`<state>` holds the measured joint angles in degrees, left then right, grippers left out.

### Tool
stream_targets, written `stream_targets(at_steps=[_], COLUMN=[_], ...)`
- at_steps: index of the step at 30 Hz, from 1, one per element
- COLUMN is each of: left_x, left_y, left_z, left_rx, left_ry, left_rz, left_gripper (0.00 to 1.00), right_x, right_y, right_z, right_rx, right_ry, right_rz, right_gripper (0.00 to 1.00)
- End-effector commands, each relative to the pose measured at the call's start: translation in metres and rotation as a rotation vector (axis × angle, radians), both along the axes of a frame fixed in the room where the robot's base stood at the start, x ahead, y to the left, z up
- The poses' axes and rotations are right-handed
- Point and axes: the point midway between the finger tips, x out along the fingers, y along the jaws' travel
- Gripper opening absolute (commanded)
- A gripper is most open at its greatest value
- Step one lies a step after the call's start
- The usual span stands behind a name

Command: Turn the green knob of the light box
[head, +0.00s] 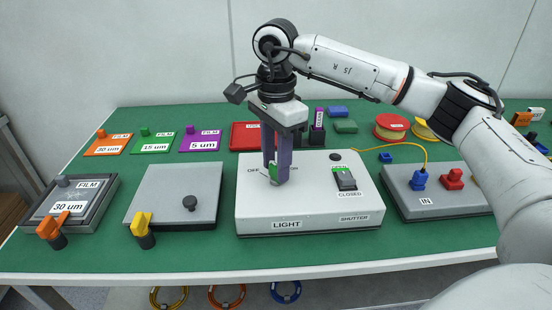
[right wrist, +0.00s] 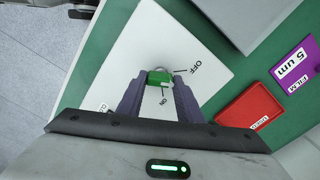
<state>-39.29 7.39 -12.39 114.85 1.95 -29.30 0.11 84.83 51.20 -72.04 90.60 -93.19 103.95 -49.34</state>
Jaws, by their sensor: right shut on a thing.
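The white light box (head: 310,219) lies on the green table, with a LIGHT label on its front edge. Its green knob (head: 273,172) is on the left part of the top, beside an OFF mark. My right gripper (head: 278,178) points straight down over it and is shut on the knob. In the right wrist view the green knob (right wrist: 160,77) sits between the two fingers, near the OFF and ON marks. The fingers partly hide it in the head view, and I cannot tell exactly where it points. My left gripper is not in view.
On the same box, right of the knob, is a green-topped shutter switch (head: 344,178) by a CLOSED mark. A grey box with blue and red plugs (head: 435,205) stands right. Film plates lie behind.

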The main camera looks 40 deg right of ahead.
Motion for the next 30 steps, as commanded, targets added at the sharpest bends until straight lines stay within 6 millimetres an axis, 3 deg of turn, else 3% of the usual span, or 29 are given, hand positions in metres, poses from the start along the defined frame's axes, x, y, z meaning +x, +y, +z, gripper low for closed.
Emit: stream_targets(at_steps=[30], left_x=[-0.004], left_y=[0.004], left_z=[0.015], left_rx=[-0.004], left_ry=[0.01], left_rz=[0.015], left_gripper=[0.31], right_x=[0.0], right_y=[0.0], right_z=[0.001], right_rx=[0.0], right_ry=[0.0], right_rz=[-0.959], right_gripper=[0.1])
